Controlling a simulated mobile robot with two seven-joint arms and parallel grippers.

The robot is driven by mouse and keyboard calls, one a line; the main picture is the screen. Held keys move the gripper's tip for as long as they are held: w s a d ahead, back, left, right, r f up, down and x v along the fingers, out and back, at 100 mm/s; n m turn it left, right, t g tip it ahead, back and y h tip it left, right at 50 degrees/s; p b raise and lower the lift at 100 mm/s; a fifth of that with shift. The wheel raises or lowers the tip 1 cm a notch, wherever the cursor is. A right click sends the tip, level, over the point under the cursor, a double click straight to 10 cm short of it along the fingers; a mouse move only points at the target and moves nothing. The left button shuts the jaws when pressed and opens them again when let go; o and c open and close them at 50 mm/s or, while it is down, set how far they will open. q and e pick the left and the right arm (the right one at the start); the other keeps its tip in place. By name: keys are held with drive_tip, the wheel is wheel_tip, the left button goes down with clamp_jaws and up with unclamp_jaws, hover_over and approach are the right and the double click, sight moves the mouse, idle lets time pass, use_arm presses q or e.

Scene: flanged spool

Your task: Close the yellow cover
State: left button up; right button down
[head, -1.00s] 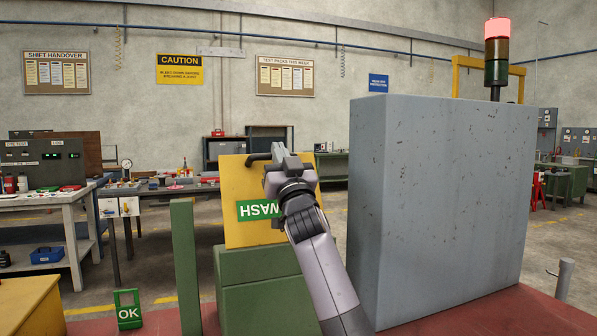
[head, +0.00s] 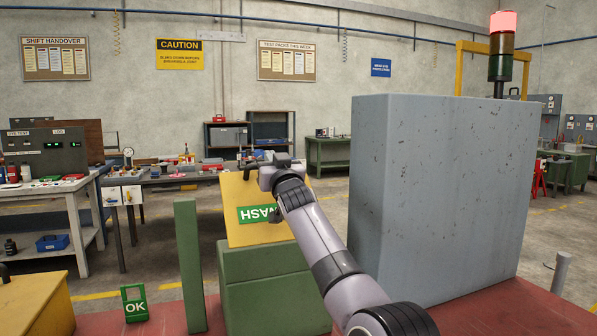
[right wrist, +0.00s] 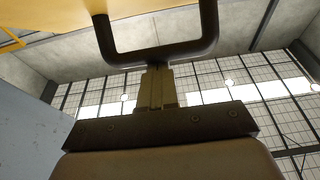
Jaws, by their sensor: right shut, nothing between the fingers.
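The yellow cover (head: 240,232), with an upside-down green "WASH" label, stands raised and tilted on a green box (head: 262,290). A dark handle (head: 250,164) is on its upper edge. My right gripper (head: 262,168) is shut and empty at the handle, partly hidden by its own wrist. In the right wrist view, the closed fingers (right wrist: 155,85) reach to the dark U-shaped handle (right wrist: 170,54), whose bar crosses their tips. I cannot tell whether they touch. The cover's yellow face (right wrist: 45,12) shows at the top left. My left gripper is not in view.
A large grey cabinet (head: 435,190) stands close on the right of my arm. A green post (head: 189,265) and a green "OK" sign (head: 135,304) stand left of the box. A yellow box (head: 35,305) is at the lower left. Workbenches stand behind.

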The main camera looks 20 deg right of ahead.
drive_tip(key=shift+w+d+f+g+p, duration=0.1)
drive_tip(key=shift+w+f+g+p, duration=0.15)
drive_tip(key=shift+w+g, duration=0.25)
drive_tip(key=shift+w+f+g+p, duration=0.2)
drive_tip(key=shift+w+g, duration=0.1)
drive_tip(key=shift+g, duration=0.3)
drive_tip(key=shift+w+f, duration=0.1)
drive_tip(key=shift+w, duration=0.05)
drive_tip(key=shift+d+f+b, duration=0.15)
drive_tip(key=shift+f+b, duration=0.05)
drive_tip(key=shift+b, duration=0.5)
drive_tip(key=s+b, duration=0.2)
drive_tip(key=b, duration=0.3)
drive_tip(key=shift+s+f, duration=0.15)
drive_tip(key=shift+s+a+b, duration=0.25)
drive_tip(key=shift+s+b, duration=0.15)
drive_tip(key=shift+s, duration=0.05)
drive_tip(key=shift+s+a+b, duration=0.1)
drive_tip(key=shift+s+b, duration=0.85)
drive_tip(key=shift+s, duration=1.05)
drive_tip(key=shift+s, duration=0.1)
